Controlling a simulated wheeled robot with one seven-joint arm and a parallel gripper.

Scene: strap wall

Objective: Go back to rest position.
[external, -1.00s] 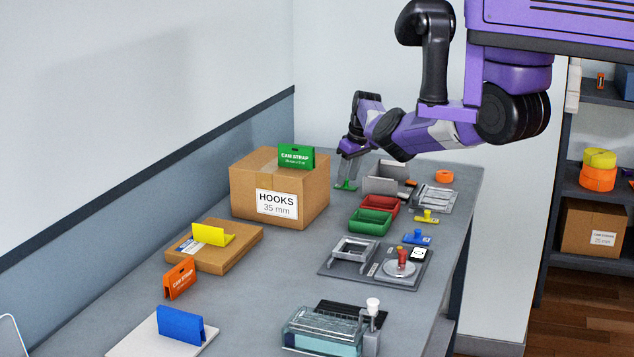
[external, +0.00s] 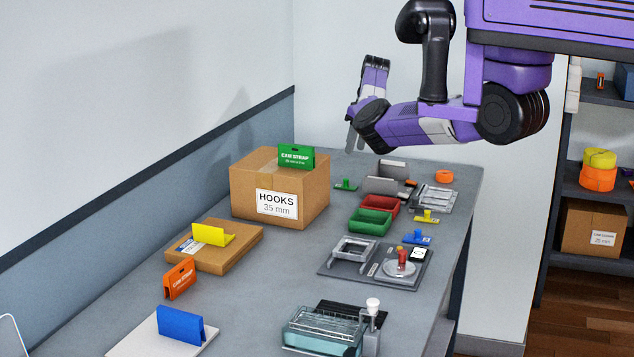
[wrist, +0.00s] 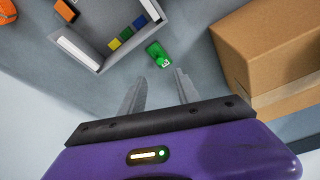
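My gripper (external: 352,138) is raised above the far end of the grey workbench (external: 275,262), behind the cardboard hooks box. In the wrist view its two fingers (wrist: 158,92) stand apart with nothing between them. A small green stamp-like piece (external: 346,185) lies on the bench below the gripper, to the right of the hooks box. It also shows in the wrist view (wrist: 159,54), beyond the fingertips and apart from them.
The hooks box (external: 250,197) carries a green cam strap card (external: 296,157). Grey holder (external: 380,186), red bin (external: 380,208), green bin (external: 370,222) and yellow piece (external: 427,217) stand right of it. A wall runs along the left. The air around the gripper is clear.

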